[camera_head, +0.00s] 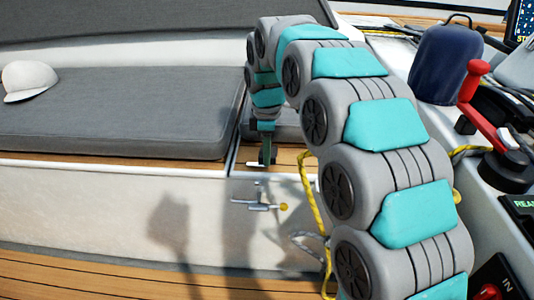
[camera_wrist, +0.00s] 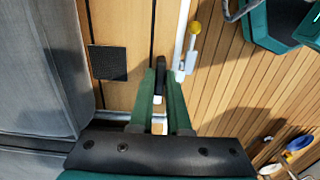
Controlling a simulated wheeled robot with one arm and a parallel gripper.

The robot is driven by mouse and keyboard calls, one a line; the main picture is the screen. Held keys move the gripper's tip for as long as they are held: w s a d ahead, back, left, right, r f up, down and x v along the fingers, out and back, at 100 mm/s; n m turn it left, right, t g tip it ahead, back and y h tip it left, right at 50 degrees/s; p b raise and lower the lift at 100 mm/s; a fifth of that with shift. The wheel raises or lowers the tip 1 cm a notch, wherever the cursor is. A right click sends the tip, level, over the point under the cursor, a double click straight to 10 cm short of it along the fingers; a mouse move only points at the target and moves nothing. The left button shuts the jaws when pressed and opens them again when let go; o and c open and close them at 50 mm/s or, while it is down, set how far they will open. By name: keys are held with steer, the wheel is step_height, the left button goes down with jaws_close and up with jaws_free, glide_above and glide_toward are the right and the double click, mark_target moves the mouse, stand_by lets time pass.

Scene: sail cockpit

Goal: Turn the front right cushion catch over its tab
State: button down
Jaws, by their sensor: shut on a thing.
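My gripper (camera_head: 265,155) reaches down to the wooden seat edge, just right of the long grey cushion's corner. In the wrist view, its green fingers (camera_wrist: 161,80) are closed around a small dark upright piece, seemingly the catch (camera_wrist: 160,72). The catch is mostly hidden by the fingers, and its turn relative to its tab cannot be told. The tab itself is not clearly visible. The grey cushion (camera_head: 120,110) lies on the seat and also shows along the left of the wrist view (camera_wrist: 45,70).
A latch (camera_head: 260,205) with a yellow knob sits on the white seat front (camera_head: 110,205). A dark square (camera_wrist: 108,62) lies on the wood beside my fingers. A yellow rope (camera_head: 311,195) hangs near my arm. A white cap (camera_head: 28,80) lies on the cushion.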

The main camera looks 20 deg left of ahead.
steer(key=shift+m, duration=0.3)
steer(key=m, duration=0.3)
steer(key=shift+p, duration=0.3)
steer(key=m, duration=0.5)
steer(key=shift+p, duration=0.35)
steer(key=m, duration=0.5)
steer(key=shift+r+p, duration=0.1)
steer(key=shift+p, duration=0.25)
steer(key=m, duration=0.4)
steer(key=shift+p, duration=0.4)
steer(key=c, duration=0.9)
jaws_free()
